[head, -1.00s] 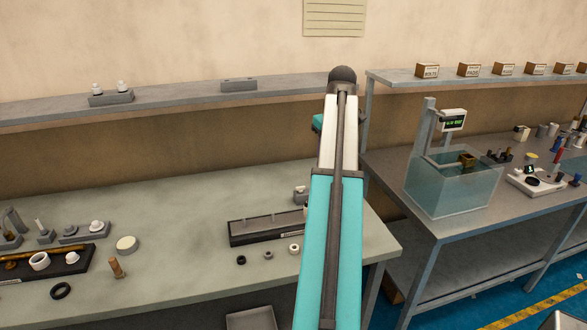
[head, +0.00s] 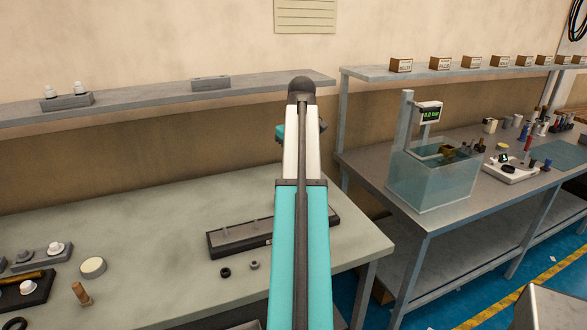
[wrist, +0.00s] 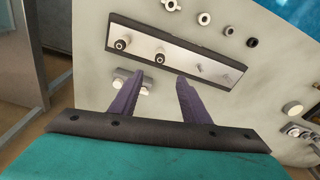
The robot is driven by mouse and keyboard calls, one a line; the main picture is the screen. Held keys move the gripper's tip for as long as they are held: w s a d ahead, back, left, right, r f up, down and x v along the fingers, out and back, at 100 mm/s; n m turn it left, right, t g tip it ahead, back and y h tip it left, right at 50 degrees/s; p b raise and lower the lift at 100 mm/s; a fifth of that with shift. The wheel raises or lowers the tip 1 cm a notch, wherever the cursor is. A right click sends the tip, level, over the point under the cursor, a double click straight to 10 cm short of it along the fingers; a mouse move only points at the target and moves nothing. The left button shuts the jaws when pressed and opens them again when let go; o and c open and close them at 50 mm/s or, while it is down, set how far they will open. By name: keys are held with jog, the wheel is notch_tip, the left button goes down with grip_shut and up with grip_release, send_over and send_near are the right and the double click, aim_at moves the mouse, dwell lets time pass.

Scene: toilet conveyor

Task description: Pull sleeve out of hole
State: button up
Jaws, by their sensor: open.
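In the wrist view my gripper (wrist: 160,80) has its two dark purple fingers spread apart with nothing between them. Ahead of the fingertips lies a long dark holder with a pale top plate (wrist: 178,57). Two round dark pieces with light centres, a left one (wrist: 121,43) and a middle one (wrist: 159,58), stand on it, with a thin pin (wrist: 199,67) to their right. I cannot tell which is the sleeve or see its hole. In the head view the holder (head: 225,245) is partly hidden behind my arm, and my fingers are hidden.
Several loose rings lie beside the holder, including a black one (head: 225,272) and a grey one (head: 254,264). A small grey block with white pieces (wrist: 132,80) is close to the left finger. A water tank (head: 435,185) stands on the bench to the right. The bench's left middle is mostly clear.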

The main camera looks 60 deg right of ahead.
jog(key=shift+f, duration=0.15)
jog(key=shift+w+d+f+p, duration=0.1)
jog(key=shift+w+f+p, duration=0.25)
jog(key=shift+f, duration=1.9)
jog(key=shift+w+d+f+p, duration=0.15)
jog(key=shift+f+p, duration=0.25)
jog(key=shift+f, duration=1.8)
jog(key=shift+w+d+f+p, duration=0.1)
jog(key=shift+w+f+p, duration=0.25)
jog(key=shift+f, duration=1.9)
jog(key=shift+s, duration=0.1)
grip_shut()
jog(key=c, duration=0.9)
grip_release()
grip_shut()
jog(key=shift+r+p, duration=2.25)
jog(key=shift+r, duration=0.65)
